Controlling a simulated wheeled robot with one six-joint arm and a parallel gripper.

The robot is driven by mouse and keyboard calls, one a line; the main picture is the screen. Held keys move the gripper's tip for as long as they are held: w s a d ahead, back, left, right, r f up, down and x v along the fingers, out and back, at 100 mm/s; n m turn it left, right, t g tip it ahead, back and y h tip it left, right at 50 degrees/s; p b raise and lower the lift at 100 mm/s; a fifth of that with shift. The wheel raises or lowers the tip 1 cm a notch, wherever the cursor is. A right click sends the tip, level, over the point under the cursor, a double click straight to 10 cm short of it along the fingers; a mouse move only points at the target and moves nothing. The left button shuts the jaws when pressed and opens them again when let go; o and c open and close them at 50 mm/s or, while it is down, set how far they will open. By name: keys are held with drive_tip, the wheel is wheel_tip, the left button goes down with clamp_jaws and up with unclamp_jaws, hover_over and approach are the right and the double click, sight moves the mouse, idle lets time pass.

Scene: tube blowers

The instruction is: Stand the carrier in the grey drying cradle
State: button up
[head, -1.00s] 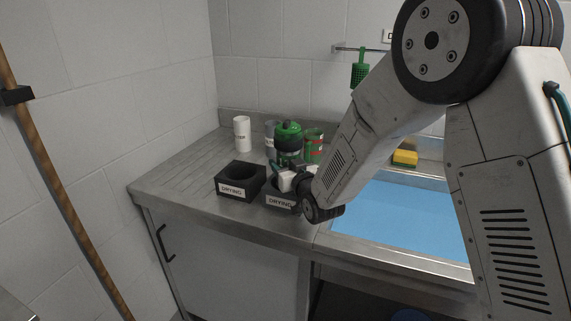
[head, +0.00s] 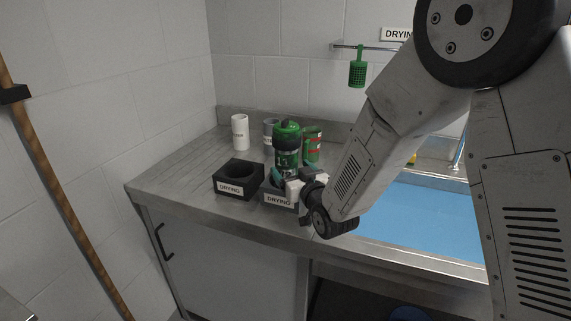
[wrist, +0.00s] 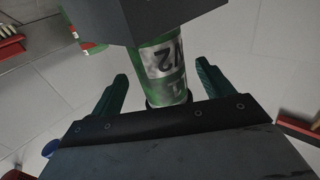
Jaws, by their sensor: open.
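The carrier (head: 286,150), a green cylinder with a green domed cap and a pale label, stands upright in the right-hand cradle (head: 278,200), a grey block labelled DRYING. Its lower part is hidden by the cradle and my gripper. My gripper (head: 288,180) is open at the front right of the carrier, low by the cradle's top. In the wrist view my open gripper (wrist: 162,72) has one finger on each side of the carrier (wrist: 164,75), with gaps visible. The cradle's dark block (wrist: 150,14) shows at the top there.
A darker cradle (head: 238,178), also labelled DRYING, stands just left. A white cylinder (head: 240,132), a grey cylinder (head: 269,132) and a green and red can (head: 312,144) stand behind. The counter's left part is clear.

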drive_tip(key=v, duration=0.6)
drive_tip(key=shift+s, duration=0.2)
drive_tip(key=shift+d, duration=0.1)
drive_tip(key=s+d+r+m+g+h, duration=0.1)
drive_tip(key=s+d+r+g+h, duration=0.3)
drive_tip(key=d, duration=0.4)
drive_tip(key=s+d+r+m+g+h, duration=0.2)
drive_tip(key=s+d+g, duration=0.1)
drive_tip(key=s+d, duration=0.3)
drive_tip(key=s+d+r+m+g, duration=0.1)
drive_tip(key=s+d+g, duration=0.3)
drive_tip(key=s, duration=0.8)
drive_tip(key=s+d+r+m+g+h, duration=0.1)
drive_tip(key=s+d+g, duration=0.3)
drive_tip(key=s, duration=0.8)
drive_tip(key=shift+s+d+r+h, duration=0.35)
drive_tip(key=shift+d+r, duration=0.2)
drive_tip(key=shift+r, duration=0.25)
